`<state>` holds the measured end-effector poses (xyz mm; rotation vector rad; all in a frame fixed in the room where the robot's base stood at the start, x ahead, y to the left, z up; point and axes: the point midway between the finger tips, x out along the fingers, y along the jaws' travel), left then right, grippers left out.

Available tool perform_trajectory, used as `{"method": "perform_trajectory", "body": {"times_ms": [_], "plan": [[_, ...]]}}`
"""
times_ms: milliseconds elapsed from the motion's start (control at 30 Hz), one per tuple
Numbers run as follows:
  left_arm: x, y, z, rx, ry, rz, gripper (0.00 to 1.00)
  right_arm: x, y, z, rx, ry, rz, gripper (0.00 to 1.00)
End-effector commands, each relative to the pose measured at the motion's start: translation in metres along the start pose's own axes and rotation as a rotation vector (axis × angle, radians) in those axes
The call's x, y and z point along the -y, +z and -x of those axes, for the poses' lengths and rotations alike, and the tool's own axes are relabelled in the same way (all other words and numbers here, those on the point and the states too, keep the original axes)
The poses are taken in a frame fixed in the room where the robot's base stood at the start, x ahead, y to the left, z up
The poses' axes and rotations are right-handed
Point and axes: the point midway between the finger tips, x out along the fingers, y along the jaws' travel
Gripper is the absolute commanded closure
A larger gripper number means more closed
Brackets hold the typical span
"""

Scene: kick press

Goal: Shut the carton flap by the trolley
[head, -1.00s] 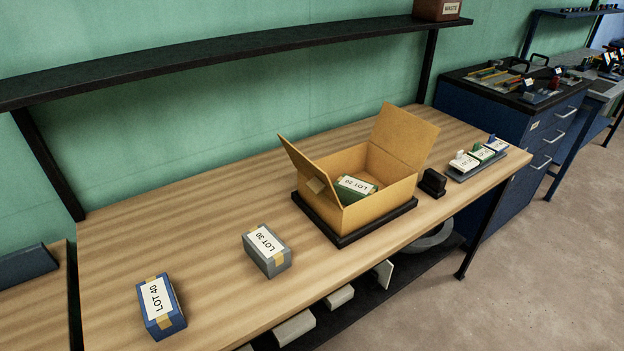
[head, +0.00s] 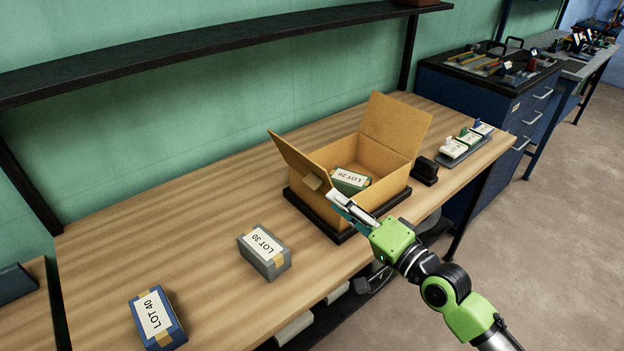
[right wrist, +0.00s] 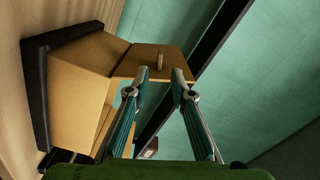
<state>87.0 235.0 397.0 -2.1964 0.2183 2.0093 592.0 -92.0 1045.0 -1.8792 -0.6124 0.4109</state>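The open brown carton (head: 375,188) sits on a dark base on the bench. Its right flap (head: 396,132), on the side nearer the blue drawer trolley (head: 485,95), stands up and leans outward. Its left flap (head: 298,165) also stands up, with a small tab on it. A green box labelled LOT 20 (head: 350,180) lies inside. My right gripper (head: 345,206) is at the carton's near side, apparently empty. In the right wrist view, its fingers (right wrist: 160,78) are apart, with a carton flap (right wrist: 150,62) beyond them; contact cannot be told. My left gripper is out of view.
A grey LOT 30 box (head: 264,254) and a blue LOT 40 box (head: 156,320) lie on the bench's left part. A small black block (head: 425,170) and a tray of small items (head: 466,145) stand right of the carton. A dark shelf (head: 220,48) runs above.

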Motion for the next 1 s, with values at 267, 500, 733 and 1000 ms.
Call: {"method": "perform_trajectory", "body": {"times_ms": [267, 500, 733, 1000], "plan": [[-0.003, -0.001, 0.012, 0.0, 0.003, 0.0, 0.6, 0.003, -0.001, -0.061, -0.001, -0.001, 0.001, 0.78], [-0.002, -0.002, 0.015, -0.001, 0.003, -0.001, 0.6, 0.0, -0.001, -0.09, 0.0, 0.001, 0.003, 0.78], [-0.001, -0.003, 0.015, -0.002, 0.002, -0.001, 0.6, 0.0, 0.0, -0.097, 0.0, 0.001, 0.003, 0.78], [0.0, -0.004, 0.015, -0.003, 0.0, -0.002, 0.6, 0.0, 0.0, -0.096, 0.0, 0.001, 0.003, 1.0]]}}
